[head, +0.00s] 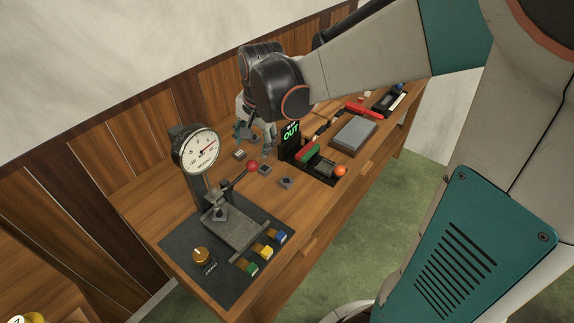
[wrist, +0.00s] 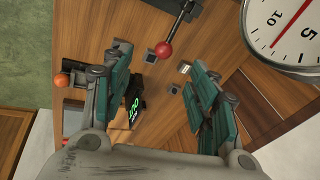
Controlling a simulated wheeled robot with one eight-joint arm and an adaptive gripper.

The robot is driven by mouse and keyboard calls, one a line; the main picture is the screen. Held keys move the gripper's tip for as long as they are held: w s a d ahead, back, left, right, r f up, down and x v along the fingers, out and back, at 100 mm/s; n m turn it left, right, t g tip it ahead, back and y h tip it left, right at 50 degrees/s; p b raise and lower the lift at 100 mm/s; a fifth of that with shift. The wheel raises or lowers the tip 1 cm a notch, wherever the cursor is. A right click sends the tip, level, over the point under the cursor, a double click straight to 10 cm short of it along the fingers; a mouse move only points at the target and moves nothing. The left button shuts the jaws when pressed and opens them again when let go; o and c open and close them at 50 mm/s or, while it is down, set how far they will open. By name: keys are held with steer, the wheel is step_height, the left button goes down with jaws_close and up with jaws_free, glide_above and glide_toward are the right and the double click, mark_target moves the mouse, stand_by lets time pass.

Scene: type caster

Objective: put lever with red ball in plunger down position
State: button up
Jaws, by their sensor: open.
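The lever's red ball (head: 253,166) sits at the upper end of a thin dark rod slanting up to the right from the press beneath the dial gauge (head: 197,150). The plunger under the gauge is too small to make out clearly.
A black base (head: 190,272) carries a brass knob (head: 201,257) and green, yellow and blue buttons (head: 267,251). Small metal blocks (head: 286,182) lie near the lever. A black "OUT" display (head: 291,140) and an orange ball (head: 340,170) stand right of it. A grey slab (head: 354,133) lies farther back.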

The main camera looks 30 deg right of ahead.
steer(key=s+a+n+t+b, duration=0.2)
steer(key=s+n+b, duration=0.4)
steer(key=s, duration=1)
steer(key=shift+s+a+f+n+t, duration=0.15)
steer(key=shift+a+n+t, duration=0.35)
steer(key=shift+n, duration=1.3)
steer(key=shift+d, duration=0.15)
